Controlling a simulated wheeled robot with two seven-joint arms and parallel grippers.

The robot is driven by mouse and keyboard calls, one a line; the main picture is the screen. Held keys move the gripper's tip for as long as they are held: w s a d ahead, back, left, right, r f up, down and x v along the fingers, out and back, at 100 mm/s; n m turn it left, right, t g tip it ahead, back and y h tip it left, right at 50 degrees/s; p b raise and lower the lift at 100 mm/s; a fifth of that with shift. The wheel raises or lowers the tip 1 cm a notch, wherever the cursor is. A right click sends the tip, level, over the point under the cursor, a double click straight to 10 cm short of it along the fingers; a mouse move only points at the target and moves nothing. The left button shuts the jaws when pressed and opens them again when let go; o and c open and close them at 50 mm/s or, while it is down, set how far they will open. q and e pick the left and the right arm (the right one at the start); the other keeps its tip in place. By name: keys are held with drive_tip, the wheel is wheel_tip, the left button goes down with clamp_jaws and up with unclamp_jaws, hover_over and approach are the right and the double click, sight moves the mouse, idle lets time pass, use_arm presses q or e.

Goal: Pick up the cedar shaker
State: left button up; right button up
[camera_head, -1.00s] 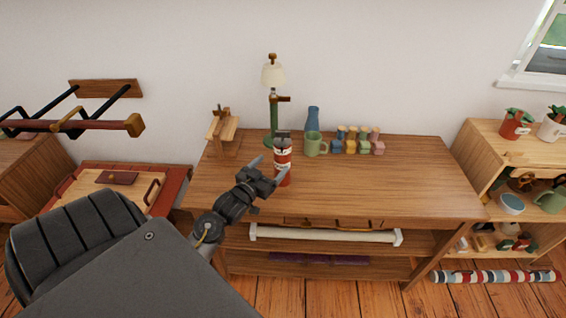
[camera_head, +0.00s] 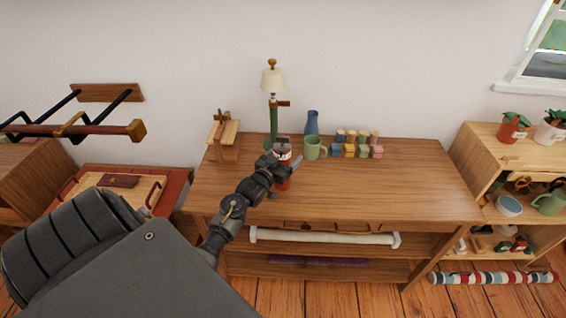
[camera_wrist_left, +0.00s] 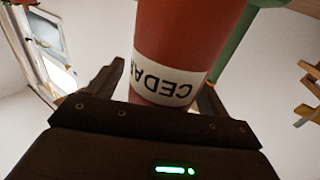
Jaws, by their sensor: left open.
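The cedar shaker (camera_head: 284,152) is a red cylinder with a white label band and dark top. It stands upright on the wooden table (camera_head: 400,190), partly hidden by my left gripper (camera_head: 284,168). In the left wrist view the shaker (camera_wrist_left: 185,45) fills the top middle, its label reading "CEDA" upside down. My left gripper (camera_wrist_left: 160,85) is open, with one finger on each side of the shaker. I cannot tell whether the fingers touch it. My right gripper is not in view.
Several small coloured jars (camera_head: 363,150) are right of the mug. A small wooden stand (camera_head: 222,138) is to the left. The table's right side is clear.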

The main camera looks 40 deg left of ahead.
use_arm(q)
drive_tip(key=c, duration=1.1)
drive_tip(key=shift+c, duration=0.2)
